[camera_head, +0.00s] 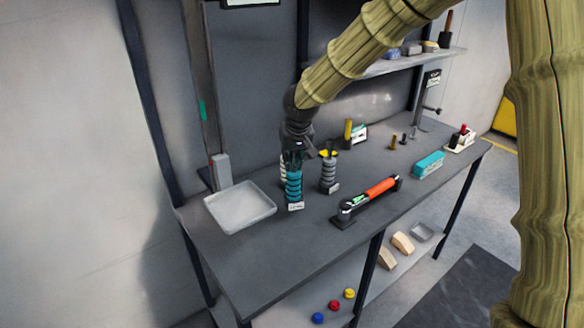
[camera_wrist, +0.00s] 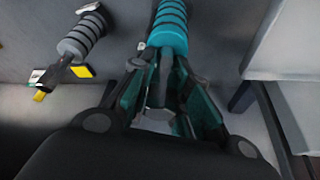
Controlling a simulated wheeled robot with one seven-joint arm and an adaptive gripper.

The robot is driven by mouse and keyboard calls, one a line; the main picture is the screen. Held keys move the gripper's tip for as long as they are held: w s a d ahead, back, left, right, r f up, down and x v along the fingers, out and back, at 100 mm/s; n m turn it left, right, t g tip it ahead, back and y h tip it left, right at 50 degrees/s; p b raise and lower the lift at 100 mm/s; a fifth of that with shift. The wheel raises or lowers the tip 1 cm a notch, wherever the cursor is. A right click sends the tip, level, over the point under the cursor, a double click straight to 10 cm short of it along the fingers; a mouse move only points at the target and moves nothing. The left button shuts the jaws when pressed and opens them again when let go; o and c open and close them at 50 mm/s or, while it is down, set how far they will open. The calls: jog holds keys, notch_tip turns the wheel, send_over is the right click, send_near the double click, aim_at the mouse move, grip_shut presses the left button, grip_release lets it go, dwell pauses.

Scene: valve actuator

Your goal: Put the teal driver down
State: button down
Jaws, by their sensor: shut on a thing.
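The teal driver (camera_head: 294,187), with dark rings around its grip, is upright over the bench beside a small white label (camera_head: 296,207). My gripper (camera_head: 293,158) is above it and shut on its upper end. In the wrist view the ringed teal grip (camera_wrist: 168,28) lies beyond the fingers of my gripper (camera_wrist: 160,92), with a grey part between them. I cannot tell whether the driver's lower end touches the bench. A cream ringed driver (camera_head: 283,172) stands just behind it, partly hidden.
A white tray (camera_head: 240,207) lies to the left. An orange-handled tool (camera_head: 381,187) and a teal box (camera_head: 428,165) are further right. The front left of the bench (camera_head: 260,270) is clear.

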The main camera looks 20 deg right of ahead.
aim_at(292, 169)
jog(key=shift+w, duration=0.3)
jog(key=shift+f+p, duration=0.6)
jog(key=shift+f, duration=1.2)
jog(key=c, duration=1.4)
grip_release()
jog(key=shift+s, duration=0.1)
jog(key=shift+o, duration=0.2)
jog(key=b+v, duration=0.2)
jog(key=v, duration=1)
